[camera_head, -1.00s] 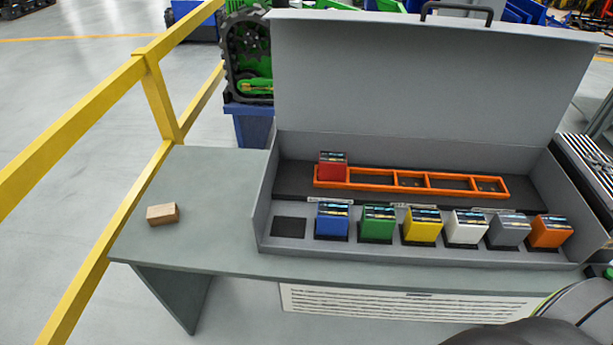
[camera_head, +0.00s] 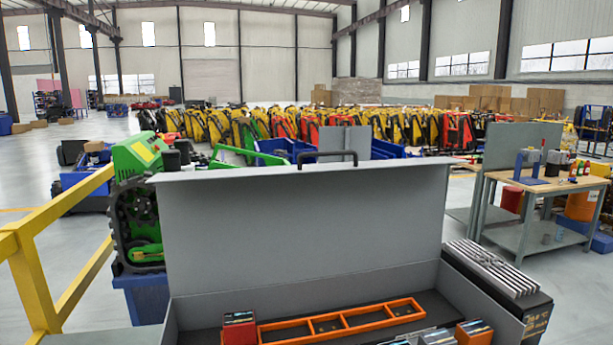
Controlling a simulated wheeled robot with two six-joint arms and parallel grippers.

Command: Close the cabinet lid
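The grey cabinet lid (camera_head: 300,230) stands open, raised upright at the back of the cabinet. A dark handle (camera_head: 328,156) sits on its top edge. The cabinet box (camera_head: 413,278) below is only partly in view, cut off by the bottom of the picture. Inside it, an orange rack (camera_head: 340,320) lies along the back with a red block (camera_head: 239,328) at its left end. An orange block (camera_head: 473,332) and parts of other blocks show at the bottom edge. Neither of my grippers is in view.
A yellow railing (camera_head: 65,300) runs along the left. A green tracked machine (camera_head: 140,205) stands behind the cabinet's left side. A dark ribbed case (camera_head: 500,285) stands close against the right side. A workbench (camera_head: 540,190) is further back right.

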